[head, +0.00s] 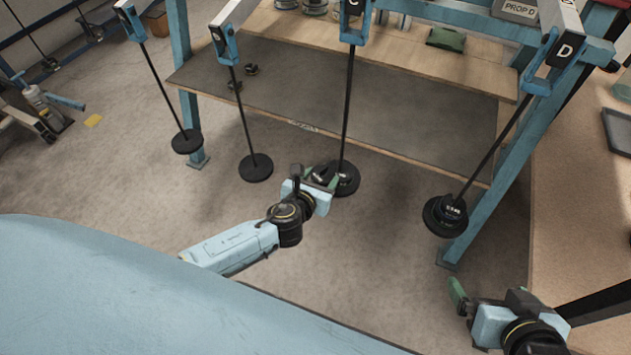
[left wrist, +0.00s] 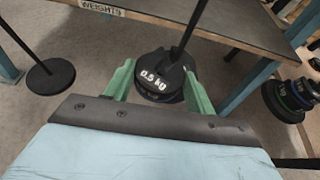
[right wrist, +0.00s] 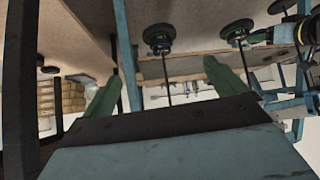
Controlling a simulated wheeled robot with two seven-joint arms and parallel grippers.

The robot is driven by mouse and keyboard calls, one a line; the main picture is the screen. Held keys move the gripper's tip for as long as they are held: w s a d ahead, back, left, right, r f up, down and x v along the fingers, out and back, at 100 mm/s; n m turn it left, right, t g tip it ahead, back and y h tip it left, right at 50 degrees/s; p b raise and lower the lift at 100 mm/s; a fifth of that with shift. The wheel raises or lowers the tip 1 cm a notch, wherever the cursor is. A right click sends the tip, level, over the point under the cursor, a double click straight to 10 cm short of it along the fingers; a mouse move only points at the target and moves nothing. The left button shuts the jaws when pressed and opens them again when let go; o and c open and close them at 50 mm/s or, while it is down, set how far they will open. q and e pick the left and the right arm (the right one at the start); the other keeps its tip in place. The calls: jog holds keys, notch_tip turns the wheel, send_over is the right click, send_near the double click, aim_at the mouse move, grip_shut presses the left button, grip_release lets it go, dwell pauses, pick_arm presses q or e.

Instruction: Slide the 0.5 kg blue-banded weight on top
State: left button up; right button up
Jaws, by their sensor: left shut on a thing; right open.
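A black slotted weight marked 0.5 kg (left wrist: 153,80) sits between the green fingers of my left gripper (left wrist: 155,84). In the head view my left gripper (head: 320,177) is at the foot of hanger C's rod (head: 347,110), by the black weights there (head: 346,180). The rod reaches the held weight's far edge in the left wrist view; I cannot tell whether it is in the slot. Other discs show beneath. My right gripper (head: 490,302) is open and empty at the lower right; its spread fingers show in the right wrist view (right wrist: 165,90).
Hanger D carries a stack of black weights (head: 445,215), with bluish marks in the left wrist view (left wrist: 290,98). Two hangers to the left end in single discs (head: 255,168). A shelf (head: 330,105) and blue posts (head: 490,190) stand behind. A wooden bench (head: 580,220) is at right.

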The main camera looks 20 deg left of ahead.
aim_at(330, 173)
pick_arm(q)
jog(key=shift+w+d+r, duration=0.1)
jog(key=shift+w+d, duration=0.2)
jog(key=shift+w, duration=0.4)
jog(key=shift+w+d, duration=0.15)
pick_arm(e)
jog(key=shift+w+a+r+t, duration=0.25)
jog(key=shift+w+r+t, duration=0.15)
jog(key=shift+w+r, duration=0.1)
jog(key=shift+w+a+r+t, duration=0.25)
jog(key=shift+w+r+t, duration=0.15)
jog(key=shift+w, duration=0.05)
pick_arm(q)
jog(key=shift+d, duration=0.1)
pick_arm(e)
jog(key=shift+r, duration=0.1)
pick_arm(q)
jog(key=shift+w+d, duration=0.2)
jog(key=shift+w, duration=0.3)
pick_arm(e)
jog(key=shift+s+d+f, duration=0.15)
jog(key=shift+s+f, duration=0.05)
jog(key=shift+f, duration=0.05)
pick_arm(q)
jog(key=shift+w, duration=0.1)
jog(key=shift+w+d, duration=0.25)
jog(key=shift+w, duration=0.2)
